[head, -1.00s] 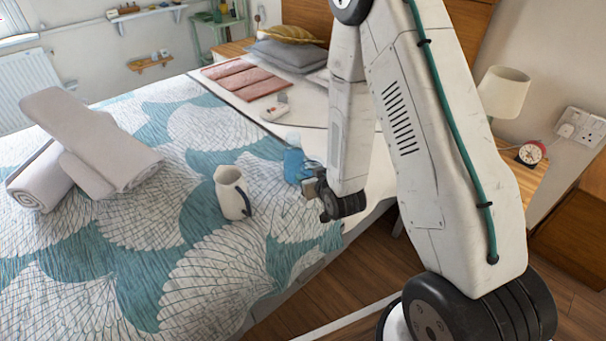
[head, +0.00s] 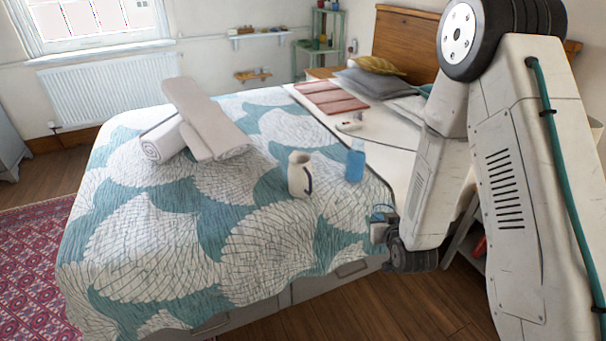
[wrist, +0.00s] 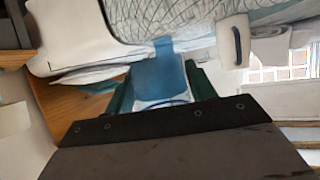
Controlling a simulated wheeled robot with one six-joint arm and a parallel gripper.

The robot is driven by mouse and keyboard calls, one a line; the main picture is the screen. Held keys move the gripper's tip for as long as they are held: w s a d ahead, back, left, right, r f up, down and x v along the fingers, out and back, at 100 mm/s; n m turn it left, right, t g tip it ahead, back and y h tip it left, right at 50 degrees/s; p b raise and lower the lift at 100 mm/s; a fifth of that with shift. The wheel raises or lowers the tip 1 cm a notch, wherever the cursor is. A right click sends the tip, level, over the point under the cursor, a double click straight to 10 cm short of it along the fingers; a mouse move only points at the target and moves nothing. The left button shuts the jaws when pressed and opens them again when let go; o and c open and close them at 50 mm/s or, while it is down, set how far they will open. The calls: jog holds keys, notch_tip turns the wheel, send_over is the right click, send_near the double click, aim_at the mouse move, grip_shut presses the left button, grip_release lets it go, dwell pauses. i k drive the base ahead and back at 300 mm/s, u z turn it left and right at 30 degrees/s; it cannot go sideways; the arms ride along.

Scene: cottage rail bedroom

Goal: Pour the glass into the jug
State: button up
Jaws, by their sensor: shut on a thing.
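The cream jug (head: 299,174) with a dark handle stands upright on the bed's patterned cover; its inside is hidden. It also shows at upper right in the wrist view (wrist: 231,45). My gripper (head: 379,230) is beside the bed's near edge, to the right of and nearer than the jug, apart from it. In the wrist view my gripper (wrist: 160,78) is shut on a clear glass (wrist: 166,102) with a blue rim. The glass (head: 383,212) is small and partly hidden in the head view, so its contents and exact tilt cannot be told.
A blue bottle (head: 355,162) stands on the bed just right of the jug, and shows beyond my fingers in the wrist view (wrist: 158,68). Rolled towels (head: 200,135) lie at the bed's left. A white remote-like object (head: 349,126) lies farther back. The cover before the jug is clear.

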aim_at(300, 167)
jog(key=k, duration=0.25)
jog(key=z, duration=1.3)
jog(key=i, duration=1.05)
jog(key=u, duration=2.9)
jog(key=i, duration=0.5)
jog(key=u, duration=0.1)
